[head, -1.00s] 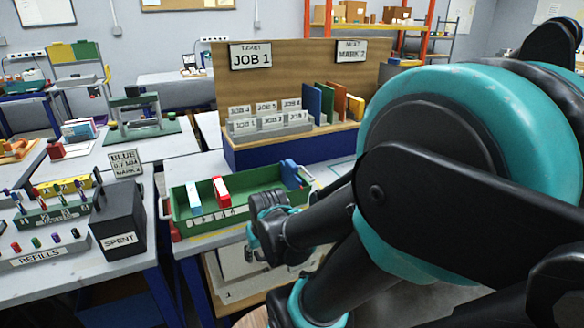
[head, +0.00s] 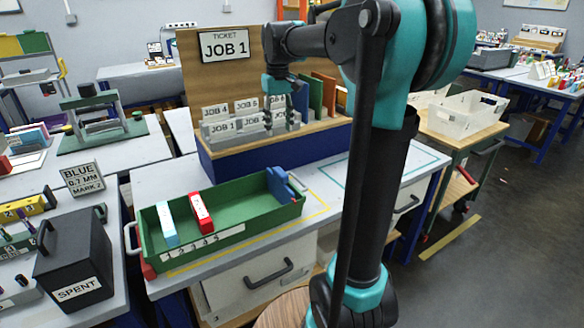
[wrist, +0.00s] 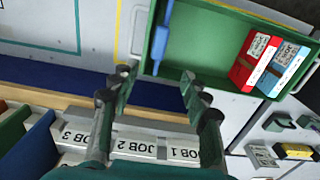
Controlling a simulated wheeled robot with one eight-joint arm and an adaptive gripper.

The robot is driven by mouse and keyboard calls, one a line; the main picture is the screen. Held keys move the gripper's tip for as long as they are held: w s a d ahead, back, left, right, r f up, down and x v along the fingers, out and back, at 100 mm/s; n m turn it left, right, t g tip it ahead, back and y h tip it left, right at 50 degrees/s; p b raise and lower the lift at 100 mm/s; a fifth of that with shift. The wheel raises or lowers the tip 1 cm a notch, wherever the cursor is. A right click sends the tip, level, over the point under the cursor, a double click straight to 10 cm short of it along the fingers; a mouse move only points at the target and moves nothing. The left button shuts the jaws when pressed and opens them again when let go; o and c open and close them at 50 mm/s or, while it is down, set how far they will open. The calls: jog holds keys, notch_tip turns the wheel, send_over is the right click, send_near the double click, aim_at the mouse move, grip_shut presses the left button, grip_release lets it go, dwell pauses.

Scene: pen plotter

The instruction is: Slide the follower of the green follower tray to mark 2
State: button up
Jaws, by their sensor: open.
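The green follower tray (head: 255,222) stands on the bench. Its blue follower (head: 280,186) is at the tray's right end. A red box (head: 201,212) and a pale blue box (head: 166,224) stand in the left part, apart from the follower. A white strip with marks (head: 196,243) runs along the front wall; its digits are too small to read surely. My gripper (head: 281,122) is open and empty, in front of the job card rack, behind and above the tray. In the wrist view my fingers (wrist: 157,80) are spread, with the follower (wrist: 160,48) beyond them.
The job card rack (head: 240,125) and upright coloured folders (head: 315,95) stand behind the tray on a blue-fronted shelf (head: 260,165). A black SPENT bin (head: 75,255) is at left. The bench right of the tray (head: 335,205) is clear.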

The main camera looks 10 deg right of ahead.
aim_at(280, 171)
notch_tip(280, 171, down, 17)
jog(key=shift+f, duration=0.15)
dwell(0.4)
grip_shut()
dwell(0.4)
